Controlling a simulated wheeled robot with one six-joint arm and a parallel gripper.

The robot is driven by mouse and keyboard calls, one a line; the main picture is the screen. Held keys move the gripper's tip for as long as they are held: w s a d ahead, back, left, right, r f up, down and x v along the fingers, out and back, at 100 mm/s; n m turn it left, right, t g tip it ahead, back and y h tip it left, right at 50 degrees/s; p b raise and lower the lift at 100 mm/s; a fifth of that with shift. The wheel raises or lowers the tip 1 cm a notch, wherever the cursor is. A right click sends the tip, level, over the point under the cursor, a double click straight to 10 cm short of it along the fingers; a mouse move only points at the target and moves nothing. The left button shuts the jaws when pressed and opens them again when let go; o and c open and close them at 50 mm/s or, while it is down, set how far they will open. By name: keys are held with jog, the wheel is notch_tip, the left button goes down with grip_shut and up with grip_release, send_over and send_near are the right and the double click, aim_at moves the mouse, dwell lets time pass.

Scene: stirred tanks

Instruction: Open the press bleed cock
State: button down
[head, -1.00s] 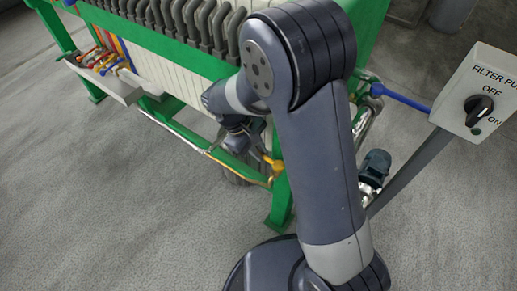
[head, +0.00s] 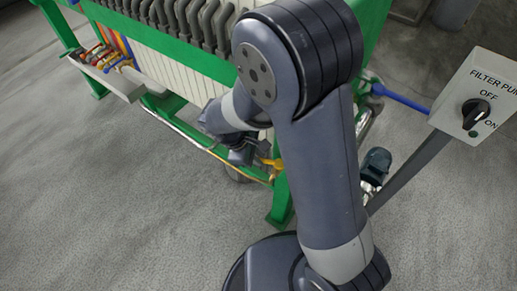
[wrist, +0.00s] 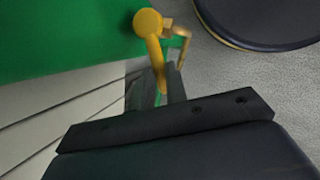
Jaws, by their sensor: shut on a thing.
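The press bleed cock is a yellow cock (head: 270,163) low on the green leg at the near end of the filter press. In the wrist view its round yellow body (wrist: 148,22) sits against a green panel, with a bent yellow spout to its right. Its yellow lever (wrist: 157,55) runs down between the fingertips. My gripper (wrist: 158,84) is shut on this lever. In the head view my gripper (head: 246,156) is at the left of the cock, partly hidden by my own arm links.
The green press frame (head: 190,57) and its pale plates stand close to my gripper. A tray (head: 105,75) with coloured cocks is at upper left. A filter pump switch box (head: 475,100) stands on a post at right. The floor (head: 110,210) at lower left is clear.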

jog(key=shift+s+d+n+t+y, duration=0.3)
jog(key=shift+s+n+t+y, duration=0.45)
jog(key=shift+n, duration=1.05)
jog(key=shift+s+d+n+t+y, duration=0.25)
jog(key=shift+s+n+t, duration=0.2)
jog(key=shift+s+n, duration=1)
jog(key=shift+s+d+n+t+y, duration=0.3)
jog(key=shift+s+n+t+y, duration=0.25)
jog(key=shift+n, duration=1.6)
jog(key=c, duration=1.4)
grip_release()
jog(key=shift+s+r, duration=0.1)
jog(key=shift+r, duration=0.05)
jog(key=p+v, duration=0.5)
jog(key=v, duration=0.5)
jog(key=shift+r, duration=0.25)
